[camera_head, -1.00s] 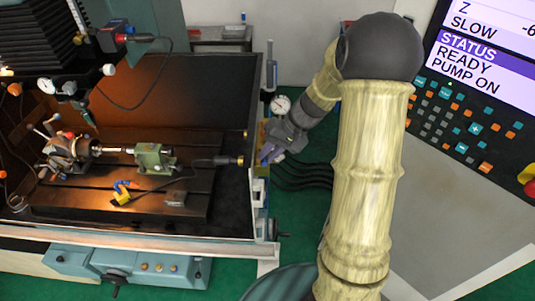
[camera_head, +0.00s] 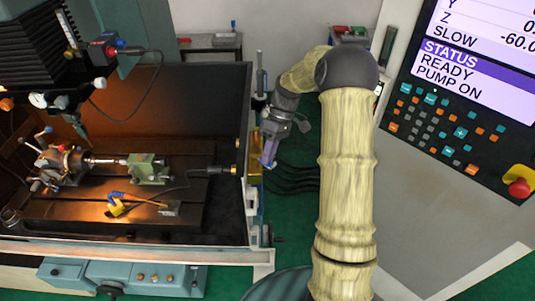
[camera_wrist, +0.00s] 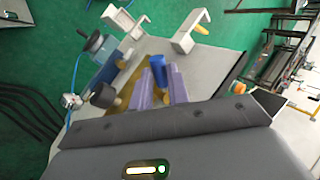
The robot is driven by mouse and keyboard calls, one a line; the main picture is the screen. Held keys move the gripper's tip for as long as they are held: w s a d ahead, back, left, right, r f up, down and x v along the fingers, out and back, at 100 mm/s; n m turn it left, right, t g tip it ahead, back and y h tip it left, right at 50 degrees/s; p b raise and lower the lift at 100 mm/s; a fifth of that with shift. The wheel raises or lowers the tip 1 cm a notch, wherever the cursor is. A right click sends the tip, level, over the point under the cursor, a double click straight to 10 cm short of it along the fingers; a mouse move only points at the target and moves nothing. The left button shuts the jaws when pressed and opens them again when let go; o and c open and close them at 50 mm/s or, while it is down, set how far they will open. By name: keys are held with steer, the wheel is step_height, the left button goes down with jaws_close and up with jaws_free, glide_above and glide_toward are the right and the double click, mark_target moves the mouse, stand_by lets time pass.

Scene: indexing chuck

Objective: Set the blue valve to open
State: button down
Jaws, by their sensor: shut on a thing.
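The blue valve (camera_wrist: 157,66) shows in the wrist view as a small blue handle at the tips of my gripper's purple fingers. My gripper (camera_wrist: 159,78) is shut on it, with one finger on each side. The fingers hide part of the handle and its base, so I cannot tell its exact angle. In the head view my gripper (camera_head: 268,161) points down beside the right wall of the machine enclosure, and the valve is too small and covered to make out there.
Black hoses (camera_head: 295,178) run to the right of the gripper. The control panel (camera_head: 455,120) is at the right.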

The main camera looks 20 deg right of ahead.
steer(key=n+h, duration=0.1)
steer(key=n, duration=0.1)
steer(key=w+n+g+h+p, duration=0.1)
steer(key=n, duration=0.1)
steer(key=w+n+p, duration=0.1)
steer(key=n, duration=0.1)
steer(key=shift+w+d+r+g+h, duration=0.1)
steer(key=shift+w+d+g+h, duration=0.1)
steer(key=shift+g+h, duration=0.2)
steer(key=c, duration=1.6)
jaws_free()
